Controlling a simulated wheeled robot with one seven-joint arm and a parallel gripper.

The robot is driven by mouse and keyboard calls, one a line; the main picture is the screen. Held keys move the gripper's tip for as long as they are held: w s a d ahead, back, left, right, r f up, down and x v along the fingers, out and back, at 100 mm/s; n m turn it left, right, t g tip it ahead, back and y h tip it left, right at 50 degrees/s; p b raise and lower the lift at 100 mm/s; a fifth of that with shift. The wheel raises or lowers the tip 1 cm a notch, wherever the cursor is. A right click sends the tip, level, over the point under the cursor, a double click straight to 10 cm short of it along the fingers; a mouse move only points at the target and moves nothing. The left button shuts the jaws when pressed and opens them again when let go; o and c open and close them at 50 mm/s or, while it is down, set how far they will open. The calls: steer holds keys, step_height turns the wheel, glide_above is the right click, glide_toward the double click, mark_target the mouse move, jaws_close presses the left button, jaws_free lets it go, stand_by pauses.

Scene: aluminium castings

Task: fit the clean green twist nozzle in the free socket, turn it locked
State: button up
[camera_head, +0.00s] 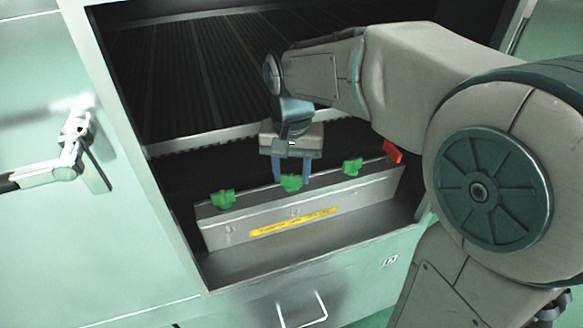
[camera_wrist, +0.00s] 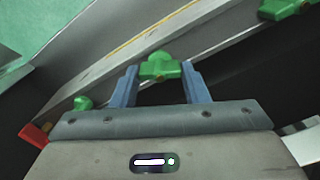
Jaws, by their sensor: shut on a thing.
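A grey metal bar (camera_head: 222,236) with a yellow label stands in the open cabinet bay; it also shows in the wrist view (camera_wrist: 112,62). My gripper (camera_head: 291,180) points down at the middle of the bar's top, its blue fingers shut on a green nozzle (camera_head: 291,183). In the wrist view this nozzle (camera_wrist: 160,68) sits between the fingertips. It is at the bar's top edge; its base and the socket are hidden, so I cannot tell how deep it sits. Another green nozzle (camera_head: 223,199) stands at the bar's left, and one (camera_head: 352,166) at the right.
A red part (camera_head: 393,151) is at the bar's right end. Dark ribbed surfaces (camera_head: 190,70) lie behind the bar. The cabinet's left frame edge (camera_head: 150,170) and a door latch (camera_head: 75,145) are on the left. The ledge in front of the bar is clear.

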mark_target(291, 175)
stand_by(0.3)
steer(key=n+p, duration=0.1)
steer(key=n, duration=0.4)
stand_by(0.4)
steer(key=o, duration=1)
steer(key=shift+o, duration=0.2)
step_height(291, 175, up, 8)
steer(key=shift+f+p, duration=0.25)
steer(key=shift+p, duration=0.05)
steer(key=s+d+f+m+t+p, duration=0.2)
steer(key=s+d+f, duration=0.4)
steer(key=s+d, duration=0.6)
steer(key=shift+m+t+p, duration=0.4)
steer(key=shift+m+p, duration=0.2)
steer(key=shift+p, duration=0.05)
